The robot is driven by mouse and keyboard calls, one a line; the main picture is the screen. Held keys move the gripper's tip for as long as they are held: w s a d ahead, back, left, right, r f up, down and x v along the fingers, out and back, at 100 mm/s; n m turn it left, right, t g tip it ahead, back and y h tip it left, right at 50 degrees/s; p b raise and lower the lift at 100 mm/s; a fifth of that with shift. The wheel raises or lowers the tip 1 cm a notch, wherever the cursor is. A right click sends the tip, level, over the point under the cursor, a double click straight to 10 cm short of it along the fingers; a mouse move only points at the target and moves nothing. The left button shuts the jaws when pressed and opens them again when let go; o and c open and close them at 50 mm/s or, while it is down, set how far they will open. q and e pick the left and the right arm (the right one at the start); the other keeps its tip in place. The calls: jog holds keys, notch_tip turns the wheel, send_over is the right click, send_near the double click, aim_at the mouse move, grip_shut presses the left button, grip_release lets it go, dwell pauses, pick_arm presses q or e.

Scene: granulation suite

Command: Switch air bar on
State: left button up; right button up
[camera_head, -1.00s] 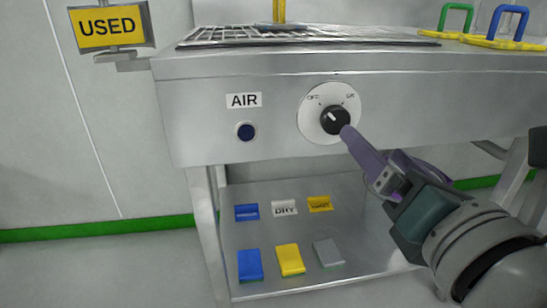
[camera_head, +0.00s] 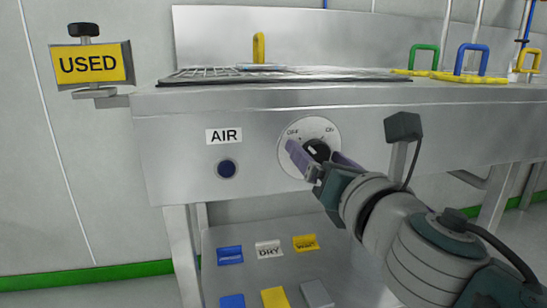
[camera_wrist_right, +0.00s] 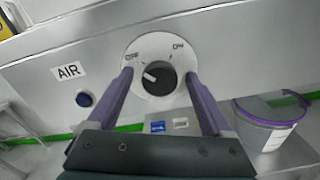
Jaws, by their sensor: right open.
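The air knob (camera_head: 317,150) is black with a white pointer mark, on a round white dial (camera_head: 316,126) marked OFF and ON. The dial is on the front of the steel bench, right of the AIR label (camera_head: 224,136). In the right wrist view the knob (camera_wrist_right: 160,77) has its pointer turned to the OFF side. My right gripper (camera_head: 321,155) is open, its purple fingers on either side of the knob. In the right wrist view the fingers (camera_wrist_right: 158,95) show gaps to the knob on both sides. My left gripper is not in view.
A dark blue round indicator (camera_head: 227,168) sits below the AIR label. A yellow USED sign (camera_head: 90,64) stands off the bench's left end. A lower shelf (camera_head: 240,280) holds coloured pads. A grey bucket (camera_wrist_right: 268,125) shows at right in the wrist view.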

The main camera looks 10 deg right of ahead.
grip_shut()
dwell(0.7)
